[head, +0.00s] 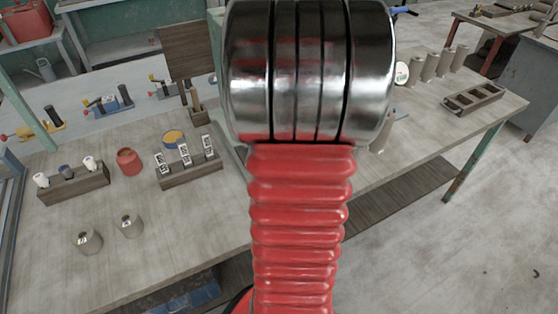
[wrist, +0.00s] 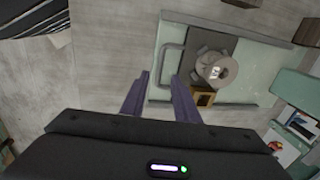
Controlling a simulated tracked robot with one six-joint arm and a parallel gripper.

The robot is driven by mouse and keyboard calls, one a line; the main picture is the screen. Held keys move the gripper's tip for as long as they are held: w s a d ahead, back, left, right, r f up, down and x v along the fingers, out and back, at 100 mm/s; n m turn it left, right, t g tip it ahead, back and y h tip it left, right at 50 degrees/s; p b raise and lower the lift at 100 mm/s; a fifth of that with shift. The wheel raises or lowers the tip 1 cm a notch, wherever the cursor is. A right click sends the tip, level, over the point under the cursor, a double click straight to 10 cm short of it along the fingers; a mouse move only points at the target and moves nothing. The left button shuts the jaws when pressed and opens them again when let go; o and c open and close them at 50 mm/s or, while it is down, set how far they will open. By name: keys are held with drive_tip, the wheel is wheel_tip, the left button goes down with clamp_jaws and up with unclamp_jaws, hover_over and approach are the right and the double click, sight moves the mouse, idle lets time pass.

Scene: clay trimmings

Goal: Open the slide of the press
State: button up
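In the wrist view a pale green press (wrist: 238,88) lies ahead of my gripper, with a grey round part (wrist: 217,68) and a small wooden block (wrist: 203,97) on it. A grey bar handle (wrist: 163,55) sticks out from its left side. My gripper (wrist: 160,76) has its two dark purple fingers apart, with nothing held. The handle runs up from between the fingertips in the picture; I cannot tell whether it lies at their depth or touches them. In the head view my arm covers the middle of the bench and hides the gripper and most of the press.
A dark mould tray (head: 472,98) and several grey cylinders stand at the right.

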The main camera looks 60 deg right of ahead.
wheel_tip(320, 180, up, 8)
drive_tip(key=s, duration=0.1)
drive_tip(key=shift+s+a, duration=0.15)
drive_tip(key=shift+a, duration=0.2)
drive_tip(key=shift+f, duration=0.1)
idle(0.3)
drive_tip(key=w+a+r+n, duration=0.3)
drive_tip(key=w+a+n, duration=0.3)
drive_tip(key=a, duration=0.4)
drive_tip(key=s+a+r+n+t, duration=0.1)
drive_tip(key=a+n+t, duration=0.1)
drive_tip(key=a+n, duration=0.7)
drive_tip(key=s+a+r+n+t+y, duration=0.1)
drive_tip(key=a+n, duration=0.7)
drive_tip(key=a, duration=1.1)
drive_tip(key=shift+s+a+r+n+t, duration=0.2)
drive_tip(key=shift+s+a+n+t, duration=0.15)
drive_tip(key=shift+n+t, duration=0.05)
drive_tip(key=shift+d, duration=0.15)
